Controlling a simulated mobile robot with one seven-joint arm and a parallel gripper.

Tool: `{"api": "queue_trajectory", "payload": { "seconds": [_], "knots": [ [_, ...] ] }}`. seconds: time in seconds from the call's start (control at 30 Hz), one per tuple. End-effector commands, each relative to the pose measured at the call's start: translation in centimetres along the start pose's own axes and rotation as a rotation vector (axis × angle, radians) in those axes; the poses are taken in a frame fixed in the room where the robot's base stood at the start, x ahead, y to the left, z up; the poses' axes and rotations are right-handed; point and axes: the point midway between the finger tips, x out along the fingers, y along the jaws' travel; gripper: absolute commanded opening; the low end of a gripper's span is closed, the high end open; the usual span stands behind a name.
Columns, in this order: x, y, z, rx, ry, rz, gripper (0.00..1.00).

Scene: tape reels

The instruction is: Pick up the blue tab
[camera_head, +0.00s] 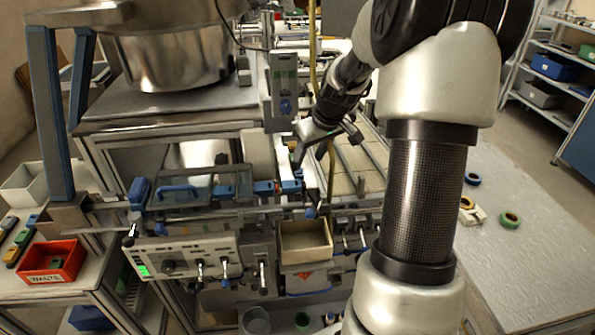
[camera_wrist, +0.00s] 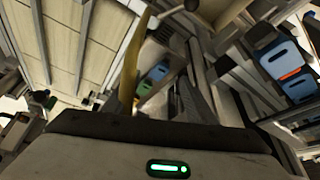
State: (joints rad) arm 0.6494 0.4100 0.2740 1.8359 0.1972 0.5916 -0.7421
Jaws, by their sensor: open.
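Several small blue pieces are in view, and I cannot tell for certain which is the blue tab. In the wrist view, a small blue tab (camera_wrist: 158,72) lies beside a green tab (camera_wrist: 144,88), both seen past my gripper (camera_wrist: 162,98), between its fingers. Two larger blue blocks (camera_wrist: 284,60) sit at the right of that view. In the head view, my gripper (camera_head: 316,150) points down, open and empty, above the machine's front rail. A blue block (camera_head: 291,187) on that rail is just below and left of it. Contact is not visible.
A yellow strip (camera_wrist: 132,62) passes close by my fingers. An open beige box (camera_head: 305,243) is mounted below the rail. A control panel (camera_head: 188,260) is to its left, and a red waste bin (camera_head: 52,262) stands farther left. Tape reels (camera_head: 510,219) lie on the right table.

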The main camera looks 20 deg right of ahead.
Motion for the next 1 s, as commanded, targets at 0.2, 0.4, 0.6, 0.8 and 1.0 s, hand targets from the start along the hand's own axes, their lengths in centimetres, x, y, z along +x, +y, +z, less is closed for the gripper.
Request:
{"api": "queue_trajectory", "payload": {
  "seconds": [0.2, 0.4, 0.6, 0.8, 1.0],
  "knots": [
    [1.6, 0.0, 0.0, 0.000, 0.000, 0.001, 0.51],
    [4.2, -0.3, -0.2, 0.000, -0.003, -0.002, 0.51],
    [6.5, -0.2, -0.2, 0.001, -0.001, 0.001, 0.51],
    [6.7, -0.2, -0.2, 0.000, 0.001, 0.003, 0.51],
    [6.7, -0.2, -0.2, 0.000, 0.000, 0.003, 0.26]
  ]
}}
